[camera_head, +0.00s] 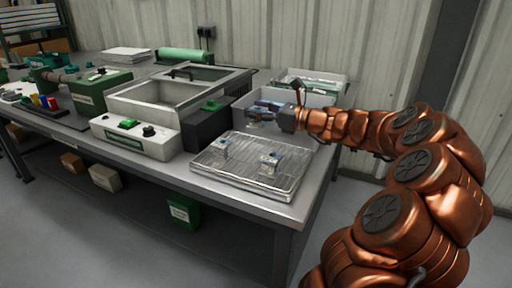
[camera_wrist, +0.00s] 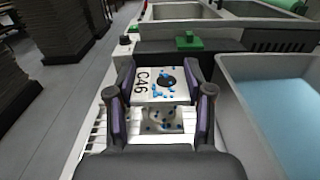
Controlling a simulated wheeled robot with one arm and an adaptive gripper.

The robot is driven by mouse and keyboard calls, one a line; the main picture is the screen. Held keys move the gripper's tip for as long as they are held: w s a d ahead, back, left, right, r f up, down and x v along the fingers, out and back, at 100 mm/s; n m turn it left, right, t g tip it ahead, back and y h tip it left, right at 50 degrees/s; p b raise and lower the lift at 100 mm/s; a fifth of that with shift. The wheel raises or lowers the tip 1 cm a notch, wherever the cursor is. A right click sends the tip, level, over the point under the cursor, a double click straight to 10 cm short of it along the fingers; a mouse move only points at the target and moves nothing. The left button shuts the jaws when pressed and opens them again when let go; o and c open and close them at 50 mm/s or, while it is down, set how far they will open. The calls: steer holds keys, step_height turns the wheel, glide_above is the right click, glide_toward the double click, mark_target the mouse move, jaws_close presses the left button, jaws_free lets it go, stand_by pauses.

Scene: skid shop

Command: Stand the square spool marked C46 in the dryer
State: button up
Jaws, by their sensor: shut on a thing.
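My gripper (camera_wrist: 160,100) is shut on a pale square spool (camera_wrist: 160,85) marked C46, with a dark round hole and blue drops on its face. The fingers hold it from both sides. In the head view my gripper (camera_head: 262,112) is over the back right of the bench, by a grey bin, and I cannot make out the spool clearly there. I see no label that I can read as the dryer.
A black box (camera_head: 203,130) with a green handle stands between tray and machine. A grey bin (camera_wrist: 228,95) of blue liquid lies right in the wrist view.

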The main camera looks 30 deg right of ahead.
step_height(320, 180, down, 8)
steer(key=shift+f+b, duration=0.1)
steer(key=shift+b, duration=1.15)
steer(key=o, duration=1.3)
steer(key=shift+f, duration=0.1)
